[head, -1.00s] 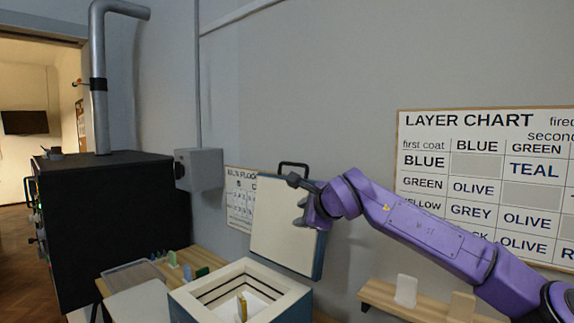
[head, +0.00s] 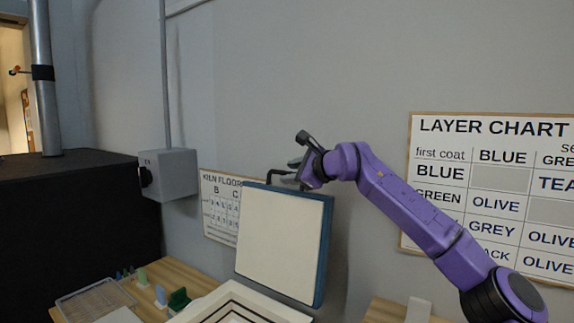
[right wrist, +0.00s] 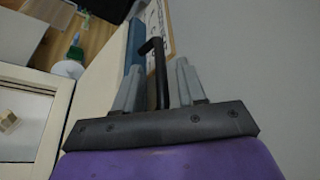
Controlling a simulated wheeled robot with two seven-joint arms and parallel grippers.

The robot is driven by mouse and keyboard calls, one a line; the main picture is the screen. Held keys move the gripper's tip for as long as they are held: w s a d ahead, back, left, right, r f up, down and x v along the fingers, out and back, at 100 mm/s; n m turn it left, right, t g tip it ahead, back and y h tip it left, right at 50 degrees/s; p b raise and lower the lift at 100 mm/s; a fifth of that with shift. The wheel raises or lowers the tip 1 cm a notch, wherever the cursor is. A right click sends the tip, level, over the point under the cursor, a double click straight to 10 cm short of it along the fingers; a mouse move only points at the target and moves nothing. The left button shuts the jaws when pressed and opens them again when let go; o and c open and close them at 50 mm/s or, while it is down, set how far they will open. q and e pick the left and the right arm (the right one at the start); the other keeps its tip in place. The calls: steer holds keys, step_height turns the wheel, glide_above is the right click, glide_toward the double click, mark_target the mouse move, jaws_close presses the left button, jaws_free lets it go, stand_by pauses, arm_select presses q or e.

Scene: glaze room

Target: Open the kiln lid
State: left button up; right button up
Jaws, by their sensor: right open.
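The kiln lid (head: 283,240) stands raised and near upright at the back of the kiln, its pale inner face toward me and its blue rim at the right. Its black handle (head: 270,177) sticks up from the top edge. The kiln (head: 270,302) shows its pale, square opening below. My right gripper (head: 297,166) is at the lid's top, beside the handle. In the right wrist view its two grey fingers are apart, with the handle (right wrist: 157,75) showing between them; I cannot tell whether they touch it. My left gripper is not in view.
A wooden table (head: 180,277) with a wire rack (head: 95,299) and small coloured pieces lies left of the kiln. A grey wall box (head: 168,174) and a large black unit (head: 75,225) stand further left. A layer chart (head: 490,195) hangs at the right.

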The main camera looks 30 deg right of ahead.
steer(key=shift+x, duration=1.1)
steer(key=shift+s+r, duration=0.1)
steer(key=shift+s, duration=0.1)
jaws_close()
arm_select(q)
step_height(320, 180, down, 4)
steer(key=b, duration=0.4)
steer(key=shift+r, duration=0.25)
arm_select(e)
steer(key=s+a+n+t, duration=0.1)
steer(key=s+a, duration=0.1)
steer(key=a, duration=0.4)
steer(key=shift+s+a+r+n+h, duration=0.25)
steer(key=shift+s+r+n+h, duration=0.1)
steer(key=shift+r+n+h, duration=0.05)
